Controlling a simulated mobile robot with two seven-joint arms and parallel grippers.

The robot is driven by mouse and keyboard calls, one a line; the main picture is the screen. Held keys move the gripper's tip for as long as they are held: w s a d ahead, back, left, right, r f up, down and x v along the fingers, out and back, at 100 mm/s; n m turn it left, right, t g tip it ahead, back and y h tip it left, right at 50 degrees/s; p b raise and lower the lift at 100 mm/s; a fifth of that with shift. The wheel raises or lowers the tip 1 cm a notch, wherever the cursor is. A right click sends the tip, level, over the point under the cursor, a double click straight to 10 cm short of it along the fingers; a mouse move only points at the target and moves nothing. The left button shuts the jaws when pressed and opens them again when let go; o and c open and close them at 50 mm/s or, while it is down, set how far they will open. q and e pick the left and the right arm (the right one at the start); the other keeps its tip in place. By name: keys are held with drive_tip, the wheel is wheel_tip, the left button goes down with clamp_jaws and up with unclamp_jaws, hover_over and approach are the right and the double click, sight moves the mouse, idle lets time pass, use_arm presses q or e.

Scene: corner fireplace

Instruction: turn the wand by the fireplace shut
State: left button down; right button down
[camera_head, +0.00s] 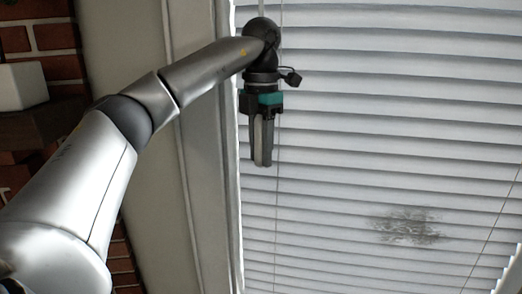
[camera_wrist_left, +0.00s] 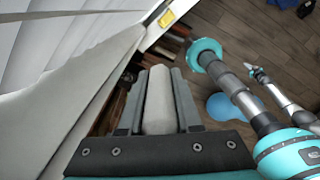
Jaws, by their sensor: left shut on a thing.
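My left gripper (camera_head: 262,163) hangs pointing down in front of the white blinds, close to the window's left frame. Its fingers are shut on the wand (camera_wrist_left: 158,100), a pale, slim rod that shows between them in the left wrist view. In that view the left gripper (camera_wrist_left: 157,75) has a finger on each side of the wand. The fingers and wrist hide much of the wand in the head view. My right arm seems to show small at the right of the wrist view; its jaws are too small to read.
The blinds (camera_head: 370,130) fill the right of the head view, with a dark smudge low on them and thin cords. A pale window frame (camera_head: 203,200) stands beside my left gripper. Brickwork (camera_head: 55,36) and a mantel (camera_head: 40,126) with a white block (camera_head: 22,86) are at left.

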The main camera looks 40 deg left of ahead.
use_arm(q)
drive_tip(key=shift+n, duration=0.5)
drive_tip(key=c, duration=0.6)
unclamp_jaws()
drive_tip(key=shift+r, duration=0.1)
drive_tip(key=shift+r, duration=7.6)
drive_tip(key=shift+f, duration=0.1)
